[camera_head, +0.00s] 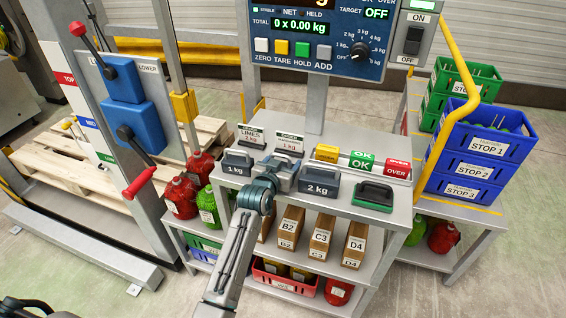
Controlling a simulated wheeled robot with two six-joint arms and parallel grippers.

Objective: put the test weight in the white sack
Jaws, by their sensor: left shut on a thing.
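My left gripper (279,176) reaches over the grey bench from the front. It is shut on a grey block between two labelled weights; my gripper hides most of the block and any label on it. A dark grey 1 kg weight (237,163) stands to its left, and a dark grey 2 kg weight (319,187) stands close on its right. I cannot tell whether the held block touches the bench. I see no white sack in this view. My right gripper is not in view.
A scale display (318,38) rises behind. Blue crates (466,172) stand right, red net sacks (181,196) left. A lever frame (125,95) stands at left.

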